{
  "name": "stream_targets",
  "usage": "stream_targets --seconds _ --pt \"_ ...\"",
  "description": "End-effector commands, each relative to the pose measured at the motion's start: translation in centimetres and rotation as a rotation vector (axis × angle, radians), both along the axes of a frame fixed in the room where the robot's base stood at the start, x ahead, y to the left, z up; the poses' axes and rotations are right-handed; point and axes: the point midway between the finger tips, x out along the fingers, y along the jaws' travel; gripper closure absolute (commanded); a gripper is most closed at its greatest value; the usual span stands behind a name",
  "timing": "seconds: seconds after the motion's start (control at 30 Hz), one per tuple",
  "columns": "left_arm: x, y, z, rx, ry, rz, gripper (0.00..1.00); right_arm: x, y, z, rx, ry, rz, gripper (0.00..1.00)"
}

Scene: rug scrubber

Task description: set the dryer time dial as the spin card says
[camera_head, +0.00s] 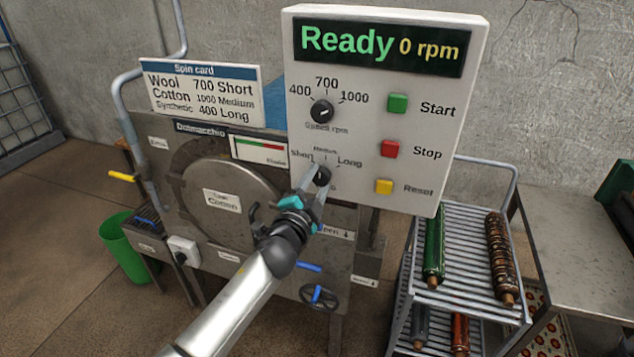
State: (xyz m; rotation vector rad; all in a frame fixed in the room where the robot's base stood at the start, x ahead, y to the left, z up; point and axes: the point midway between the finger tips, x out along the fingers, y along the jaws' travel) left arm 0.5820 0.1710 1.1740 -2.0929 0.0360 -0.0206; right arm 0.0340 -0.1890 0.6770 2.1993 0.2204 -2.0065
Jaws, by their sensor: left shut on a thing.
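The time dial (323,177) is the lower dark knob on the white control panel (357,110), under the words Short, Medium and Long. My left gripper (315,178) is shut on this dial; its fingers partly cover the knob, and I cannot tell where its pointer stands. The spin card (203,95) stands left of the panel and reads Wool 700 Short, Cotton 1000 Medium, Synthetic 400 Long. The round lid (228,198) bears a label (222,201) whose lower word reads Cotton. My right gripper is not in view.
The upper speed dial (322,111) is marked 400, 700, 1000. The display (385,43) reads Ready 0 rpm. Start (397,103), Stop (389,149) and Reset (384,186) buttons line the panel's right. A rack (465,297) of rolls stands right; a green bin (126,248) stands left.

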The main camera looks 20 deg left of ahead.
Motion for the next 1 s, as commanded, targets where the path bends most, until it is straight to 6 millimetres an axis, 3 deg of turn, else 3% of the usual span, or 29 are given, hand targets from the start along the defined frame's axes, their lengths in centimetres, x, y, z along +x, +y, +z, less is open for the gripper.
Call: stream_targets --seconds 0.27,0.3,0.53,0.83,1.0 --pt "0.0 0.0 0.0 0.0 -0.001 0.0 1.0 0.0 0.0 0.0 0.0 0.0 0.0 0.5" --pt "0.0 0.0 0.0 0.0 0.0 0.0 0.45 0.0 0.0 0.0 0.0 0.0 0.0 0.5" --pt "0.0 0.0 0.0 -0.001 0.0 0.0 0.19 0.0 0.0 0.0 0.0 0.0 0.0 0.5" --pt "-0.1 0.0 0.0 -0.001 0.0 0.0 0.19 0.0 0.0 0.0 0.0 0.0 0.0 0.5" --pt "-1.4 0.1 -0.1 0.0 0.001 0.0 0.19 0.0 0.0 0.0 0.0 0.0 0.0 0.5"
